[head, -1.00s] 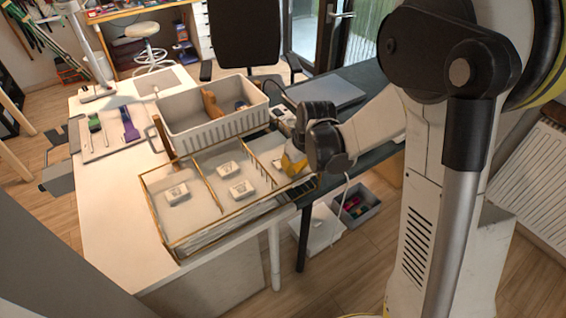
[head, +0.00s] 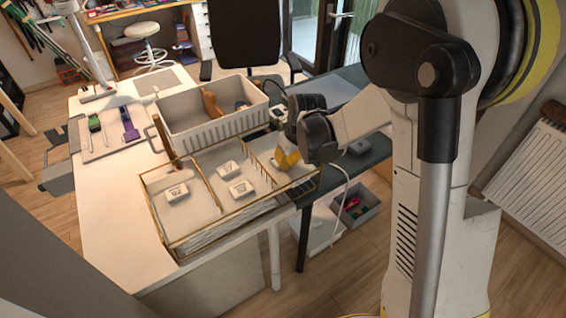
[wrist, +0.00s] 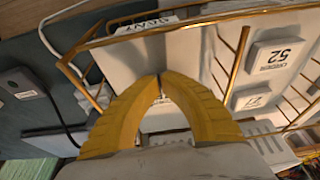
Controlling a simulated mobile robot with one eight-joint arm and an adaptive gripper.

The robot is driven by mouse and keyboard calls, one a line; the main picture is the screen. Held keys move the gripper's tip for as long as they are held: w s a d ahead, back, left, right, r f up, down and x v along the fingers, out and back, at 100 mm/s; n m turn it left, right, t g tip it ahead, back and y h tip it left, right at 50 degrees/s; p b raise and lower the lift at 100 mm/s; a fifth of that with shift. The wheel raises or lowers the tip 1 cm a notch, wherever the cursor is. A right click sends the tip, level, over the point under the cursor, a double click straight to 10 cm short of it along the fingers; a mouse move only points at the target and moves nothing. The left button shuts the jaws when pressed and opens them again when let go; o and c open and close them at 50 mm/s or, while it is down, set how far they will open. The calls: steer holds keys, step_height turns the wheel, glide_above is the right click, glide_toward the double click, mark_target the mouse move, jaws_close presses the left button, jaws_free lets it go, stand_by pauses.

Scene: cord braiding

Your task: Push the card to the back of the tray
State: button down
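The tray (head: 166,240) is pale, with gold wire edges and dividers, on the white table. Three white, block-like labelled pieces lie in its left and middle compartments: one on the left (head: 177,192) and two in the middle (head: 228,170) (head: 240,187). Two of them show in the wrist view, one marked 52 (wrist: 273,61), the other (wrist: 252,98) partly behind a wire. A printed white label (wrist: 147,25) shows by the gold rim there. My gripper (head: 287,158) is low over the right compartment, its yellow fingertips (wrist: 161,77) together. I cannot tell whether it touches a card; it hides part of that compartment.
A white ribbed basket (head: 215,129) stands directly behind the tray. A dark bench (head: 372,158) adjoins on the right, with a grey box (head: 358,148) and a cable. Gold wires (wrist: 236,66) stand close to my fingers. The table's left front is clear.

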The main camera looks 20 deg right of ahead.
mark_target(267, 147)
steer(key=shift+w+a, duration=0.65)
steer(key=shift+w, duration=1.3)
steer(key=shift+w+a, duration=0.6)
steer(key=shift+w, duration=1.3)
steer(key=shift+w+a, duration=0.65)
steer(key=shift+w, duration=1.3)
steer(key=shift+s+d, duration=0.1)
steer(key=shift+s, duration=0.1)
steer(key=shift+s+d, duration=0.1)
steer(key=shift+s, duration=0.2)
steer(key=shift+r+p, duration=2.05)
steer(key=shift+r, duration=1.5)
